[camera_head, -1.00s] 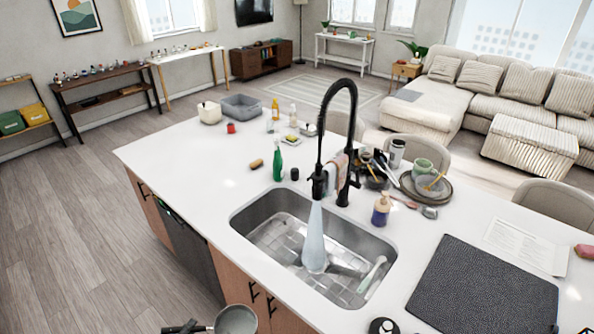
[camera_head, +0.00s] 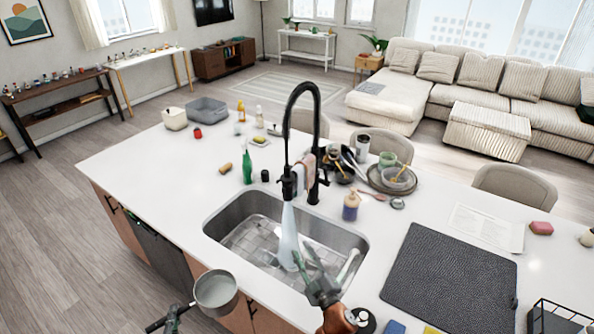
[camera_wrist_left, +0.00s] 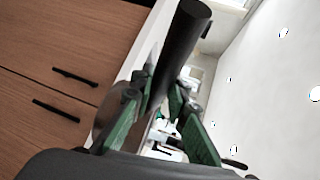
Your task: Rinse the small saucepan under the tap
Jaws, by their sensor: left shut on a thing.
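The small saucepan (camera_head: 216,291) is grey with a dark handle. It is off the front edge of the island, in front of the cabinets, left of and nearer than the sink (camera_head: 212,229). My left gripper (camera_head: 173,318) is shut on its handle, which also shows between the green fingers in the left wrist view (camera_wrist_left: 178,55). The black tap (camera_head: 289,140) arches over the sink, and a pale stream of water (camera_head: 288,235) falls from it into the basin. My right gripper (camera_head: 304,249) is over the sink beside the stream, open, with nothing visible between its fingers.
A light utensil (camera_head: 348,266) lies at the sink's right side. A dark mat (camera_head: 452,280) lies to the right.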

